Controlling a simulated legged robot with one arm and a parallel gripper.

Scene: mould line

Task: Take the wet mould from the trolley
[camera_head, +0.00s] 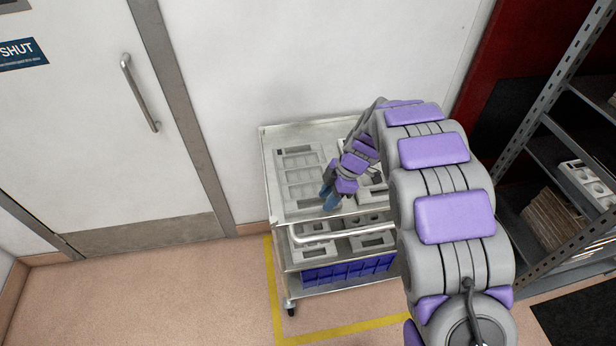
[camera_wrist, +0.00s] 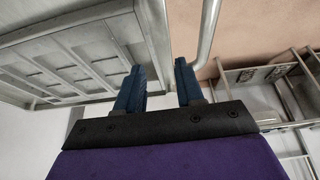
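The trolley (camera_head: 300,222) stands against the wall, with moulded pieces on its shelves. A flat grey mould with recessed panels (camera_head: 301,172) lies on the left of its top shelf. A paler mould (camera_head: 374,194) is on the right of that shelf, partly hidden by my arm. I cannot tell by sight which mould is wet. My gripper (camera_head: 331,200) is over the front of the top shelf, between these two moulds. In the wrist view its two blue fingers (camera_wrist: 158,88) are apart with nothing held between them. A panelled grey surface (camera_wrist: 85,60) shows left of them.
More pale moulds (camera_head: 374,242) lie on the lower shelf, above a blue crate (camera_head: 345,271). A metal rack (camera_head: 548,110) stands at the right. A closed door (camera_head: 90,120) is at the left. The floor (camera_head: 170,300) in front of it is clear.

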